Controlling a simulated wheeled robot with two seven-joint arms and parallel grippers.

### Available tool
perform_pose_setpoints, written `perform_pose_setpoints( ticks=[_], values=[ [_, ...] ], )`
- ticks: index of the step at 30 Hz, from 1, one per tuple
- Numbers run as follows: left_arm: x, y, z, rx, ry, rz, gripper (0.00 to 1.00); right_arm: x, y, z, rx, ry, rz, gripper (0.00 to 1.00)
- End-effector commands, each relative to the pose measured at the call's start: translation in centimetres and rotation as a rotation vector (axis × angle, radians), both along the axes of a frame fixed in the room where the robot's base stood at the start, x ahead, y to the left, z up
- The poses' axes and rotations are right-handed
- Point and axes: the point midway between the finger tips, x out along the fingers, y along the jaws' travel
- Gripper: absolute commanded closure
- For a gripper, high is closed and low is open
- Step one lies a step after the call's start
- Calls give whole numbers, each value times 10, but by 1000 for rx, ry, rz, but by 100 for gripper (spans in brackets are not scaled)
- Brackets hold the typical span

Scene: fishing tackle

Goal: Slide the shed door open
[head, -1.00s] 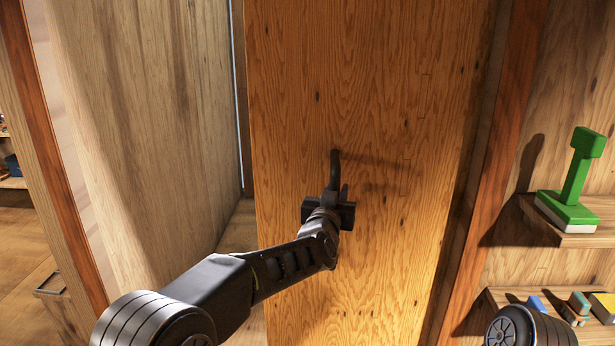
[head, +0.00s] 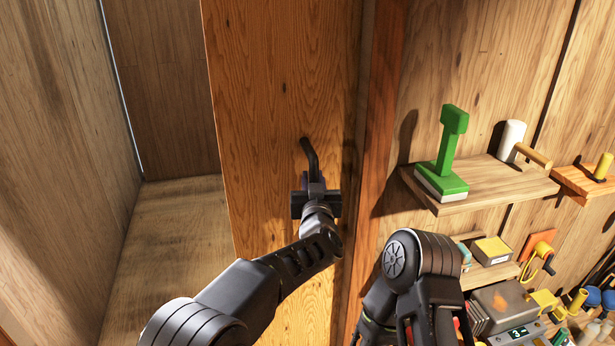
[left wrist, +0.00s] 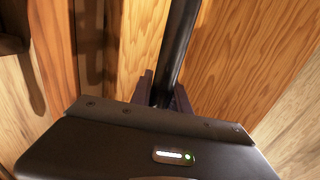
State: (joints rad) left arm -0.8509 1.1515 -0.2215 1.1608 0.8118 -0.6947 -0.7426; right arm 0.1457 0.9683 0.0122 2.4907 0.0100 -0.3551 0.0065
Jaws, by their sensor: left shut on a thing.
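The shed door (head: 270,90) is an orange-brown wood panel in the middle of the head view. It stands partly open, with a wide gap on its left and its right part behind the reddish post. A dark handle bar (head: 309,155) is on its face. My left gripper (head: 316,184) is shut on the handle, and the left wrist view shows the bar (left wrist: 180,45) between its fingers (left wrist: 162,92). My right arm shows at the bottom right of the head view; its fingertips are not clearly visible.
The doorway floor (head: 170,225) left of the door is bare. A reddish post (head: 380,130) stands right of it. On the right wall, a shelf (head: 500,180) holds a green tool (head: 448,150) and a white cylinder (head: 512,138). Lower shelves hold crowded tackle.

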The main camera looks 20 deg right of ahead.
Motion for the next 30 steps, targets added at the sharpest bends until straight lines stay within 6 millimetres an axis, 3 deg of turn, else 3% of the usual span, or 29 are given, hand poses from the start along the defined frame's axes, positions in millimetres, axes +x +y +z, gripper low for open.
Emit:
perform_pose_setpoints(
  ticks=[5, 6, 14, 23, 30],
  values=[
    [-1, -1, -1, 0, 1, -4, 100, 0, 0, 0, 0, 0, 0, 49],
    [-1, -1, -1, 0, 1, -4, 78, 0, 0, 0, 0, 0, 0, 49],
    [0, -1, 0, 0, 0, -3, 57, 0, 0, 0, 0, 0, 0, 49],
    [-1, -1, 1, -1, -2, -3, 57, 0, 0, -1, 1, -1, 0, 49],
    [-20, 4, -1, 0, -1, -3, 57, 1, 0, -10, 2, -4, 1, 49]
  ],
)
